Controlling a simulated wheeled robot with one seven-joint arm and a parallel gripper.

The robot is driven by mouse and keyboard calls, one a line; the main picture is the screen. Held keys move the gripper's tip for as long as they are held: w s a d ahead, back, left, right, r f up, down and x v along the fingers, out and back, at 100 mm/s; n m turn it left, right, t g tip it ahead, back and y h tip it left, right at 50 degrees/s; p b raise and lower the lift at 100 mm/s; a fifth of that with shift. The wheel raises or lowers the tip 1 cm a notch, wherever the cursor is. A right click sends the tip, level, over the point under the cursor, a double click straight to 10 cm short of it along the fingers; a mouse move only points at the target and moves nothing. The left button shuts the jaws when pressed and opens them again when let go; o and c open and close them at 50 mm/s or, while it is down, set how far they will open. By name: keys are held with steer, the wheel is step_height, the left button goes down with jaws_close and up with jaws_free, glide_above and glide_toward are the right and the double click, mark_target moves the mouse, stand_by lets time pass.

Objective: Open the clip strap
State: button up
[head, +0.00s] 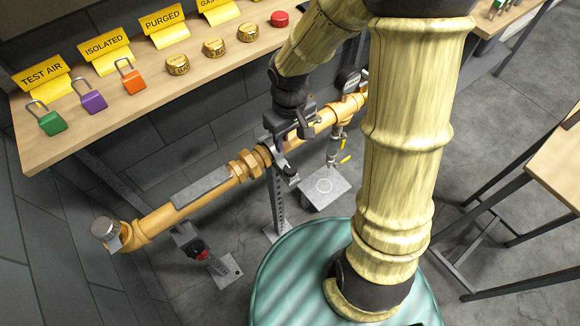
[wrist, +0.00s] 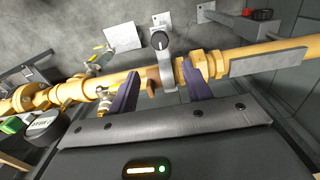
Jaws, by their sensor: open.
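The clip strap (wrist: 167,66) is a grey band across the orange pipe (wrist: 237,54) in the wrist view, with a round black-and-white knob (wrist: 159,40) at its far end. A brown tab (wrist: 152,82) lies just left of the band. My gripper (wrist: 159,72) is open, its two purple fingers on either side of the strap and tab. The right finger overlaps the pipe near a brass union; I cannot tell whether either finger touches anything. In the head view my gripper (head: 288,132) is at the pipe and partly hides the strap area.
A grey stand (head: 277,205) supports the pipe. A gauge (head: 348,80) and yellow-handled valves are to the right. A red-knobbed support (head: 200,254) stands lower left. The wooden shelf (head: 190,95) holds padlocks, tags and brass pieces behind. A green round top (head: 300,270) is in front.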

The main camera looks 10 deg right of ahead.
mark_target(290, 168)
step_height(290, 168, down, 15)
steer(key=b, duration=0.2)
steer(key=shift+r+b, duration=0.2)
steer(key=shift+b, duration=0.1)
jaws_close()
steer(key=shift+r+p, duration=0.25)
steer(key=shift+p, duration=0.2)
